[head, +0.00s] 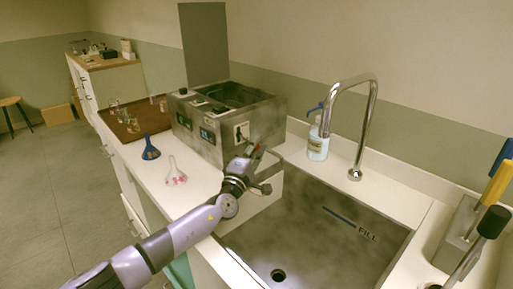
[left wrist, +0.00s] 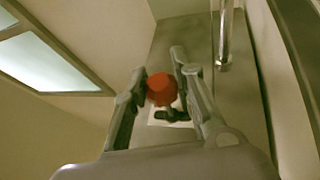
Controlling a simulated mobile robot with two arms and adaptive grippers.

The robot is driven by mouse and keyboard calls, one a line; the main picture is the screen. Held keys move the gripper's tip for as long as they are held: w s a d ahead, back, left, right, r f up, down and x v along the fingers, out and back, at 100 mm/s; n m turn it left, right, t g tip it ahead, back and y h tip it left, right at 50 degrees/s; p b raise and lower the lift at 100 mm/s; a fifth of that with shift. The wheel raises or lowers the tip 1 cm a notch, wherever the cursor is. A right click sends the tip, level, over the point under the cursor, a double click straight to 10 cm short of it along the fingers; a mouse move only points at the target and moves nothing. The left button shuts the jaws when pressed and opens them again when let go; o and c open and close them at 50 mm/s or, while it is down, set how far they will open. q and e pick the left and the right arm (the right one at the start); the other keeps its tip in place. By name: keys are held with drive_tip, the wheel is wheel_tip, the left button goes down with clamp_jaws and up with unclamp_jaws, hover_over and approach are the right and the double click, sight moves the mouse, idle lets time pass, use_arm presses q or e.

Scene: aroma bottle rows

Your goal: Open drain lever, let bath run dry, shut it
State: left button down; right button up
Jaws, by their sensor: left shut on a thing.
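The metal bath (head: 268,118) stands on the counter left of the sink, with an open basin in its top. Its inside looks dark, and I cannot tell the liquid level. A white plate with a black symbol (head: 242,132) is on its front. My left gripper (head: 262,163) is at this front near the plate. In the left wrist view the red knob (left wrist: 162,88) of the drain lever sits between the fingers of my left gripper (left wrist: 165,85), which is shut on it. A dark lever part (left wrist: 172,115) shows below the knob. My right gripper is out of view.
A sink (head: 310,235) with a drain hole and a tall tap (head: 372,110) is at the right. A labelled bottle (head: 318,143) stands behind it.

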use_arm(q)
drive_tip(key=c, duration=1.3)
unclamp_jaws()
drive_tip(key=shift+s+a+f, duration=0.2)
drive_tip(key=shift+s, duration=0.3)
drive_tip(key=s+r+v, duration=0.1)
drive_tip(key=r+v, duration=0.2)
drive_tip(key=v, duration=1.2)
drive_tip(key=shift+s+a, duration=0.15)
